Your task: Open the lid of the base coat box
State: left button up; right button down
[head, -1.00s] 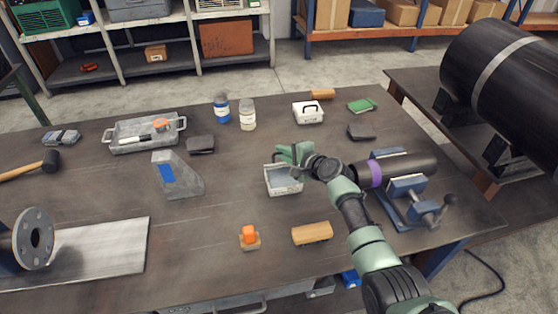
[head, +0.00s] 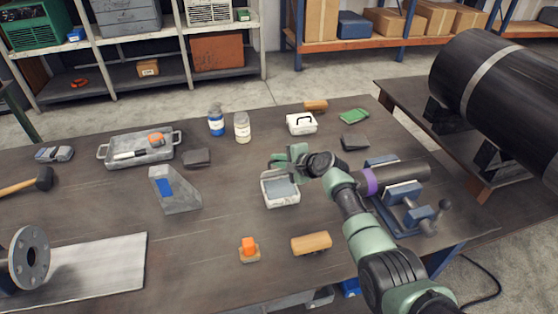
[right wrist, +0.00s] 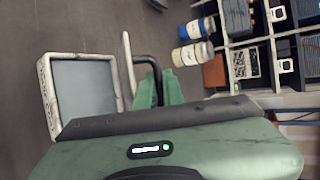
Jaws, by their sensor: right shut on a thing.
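A small white box (head: 281,202) stands on the workbench with its top open and a grey inside showing. The right wrist view shows the same box (right wrist: 49,100) at the left, with its white lid (right wrist: 129,68) standing up edge-on along one side. A black handle (right wrist: 146,62) sticks out from the lid. My right gripper (right wrist: 156,92) is shut on this handle; it shows above the box's far edge in the head view (head: 286,160). The gripper and arm partly hide the lid there. No label is readable. My left gripper is in neither view.
A similar closed white box (head: 301,124) stands farther back, with blue (head: 216,120) and pale (head: 242,128) jars to its left. A vise (head: 405,203) holding a dark pipe is right of my arm. A wooden block (head: 311,243) and an orange-topped block (head: 249,249) lie in front.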

jog(key=shift+w+a+r, duration=0.15)
jog(key=shift+w+r, duration=0.2)
jog(key=shift+r, duration=0.45)
jog(key=c, duration=1.8)
grip_release()
jog(key=shift+f, duration=0.1)
